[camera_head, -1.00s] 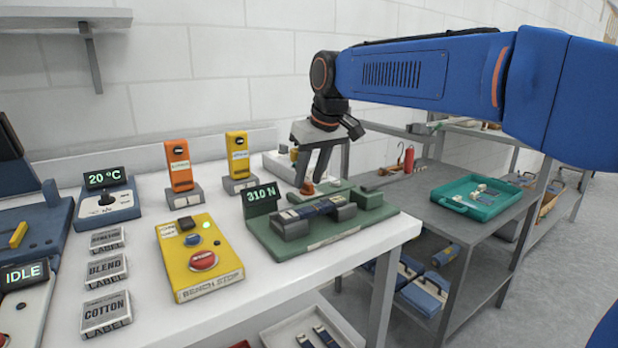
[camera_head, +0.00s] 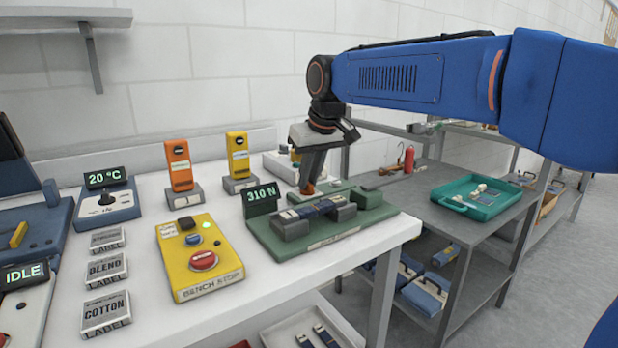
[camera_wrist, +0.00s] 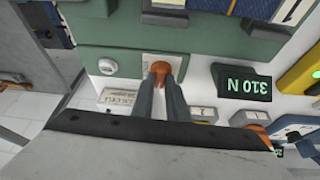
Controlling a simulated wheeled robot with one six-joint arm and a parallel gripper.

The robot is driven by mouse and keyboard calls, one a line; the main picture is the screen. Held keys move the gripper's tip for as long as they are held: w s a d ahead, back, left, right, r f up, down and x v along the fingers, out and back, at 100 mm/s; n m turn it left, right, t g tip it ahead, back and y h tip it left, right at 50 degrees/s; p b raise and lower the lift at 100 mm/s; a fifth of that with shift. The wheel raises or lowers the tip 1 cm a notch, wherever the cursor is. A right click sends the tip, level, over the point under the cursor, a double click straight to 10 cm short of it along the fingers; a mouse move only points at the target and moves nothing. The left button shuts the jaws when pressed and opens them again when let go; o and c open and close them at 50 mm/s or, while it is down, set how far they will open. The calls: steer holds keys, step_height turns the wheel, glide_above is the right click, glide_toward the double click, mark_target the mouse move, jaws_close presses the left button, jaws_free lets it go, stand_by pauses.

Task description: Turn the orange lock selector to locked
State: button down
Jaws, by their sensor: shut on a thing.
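The orange lock selector (camera_wrist: 160,68) is a small knob on a pale plate (camera_wrist: 178,60) in the wrist view. My gripper (camera_wrist: 160,80) is shut on it, with one dark finger on each side. In the head view my gripper (camera_head: 307,188) reaches down behind the green fixture, and only a bit of the orange selector (camera_head: 307,189) shows beneath the fingers. A printed label (camera_wrist: 118,98) lies left of the selector in the wrist view, too blurred to read. The selector's exact setting cannot be told.
The green fixture (camera_head: 330,237) with a 310 N display (camera_head: 261,198) stands close in front of my gripper. A yellow bench stop box (camera_head: 199,255) and orange (camera_head: 179,163) and yellow (camera_head: 238,155) upright units stand to the left. A teal tray (camera_head: 476,196) is on the right table.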

steer(key=m, duration=0.2)
steer(key=m+h, duration=0.1)
steer(key=shift+a+m+t, duration=0.2)
steer(key=shift+m+t, duration=0.1)
steer(key=shift+m, duration=0.1)
steer(key=m+h, duration=0.2)
steer(key=m, duration=0.2)
steer(key=shift+a+m, duration=0.1)
steer(key=shift+m, duration=0.2)
steer(key=m+h, duration=0.1)
steer(key=m, duration=0.3)
steer(key=shift+a+m+h, duration=0.15)
steer(key=shift+m+h, duration=0.15)
steer(key=shift+h, duration=0.1)
steer(key=shift+w+m+g+h, duration=0.1)
steer(key=shift+m+g+h, duration=0.3)
steer(key=shift+m, duration=0.7)
steer(key=shift+w+m+g+h, duration=0.1)
steer(key=shift+m+g, duration=0.5)
steer(key=shift+m, duration=0.5)
steer(key=shift+s, duration=0.1)
steer(key=c, duration=1.7)
jaws_free()
steer(key=shift+a, duration=0.1)
steer(key=shift+c, duration=0.2)
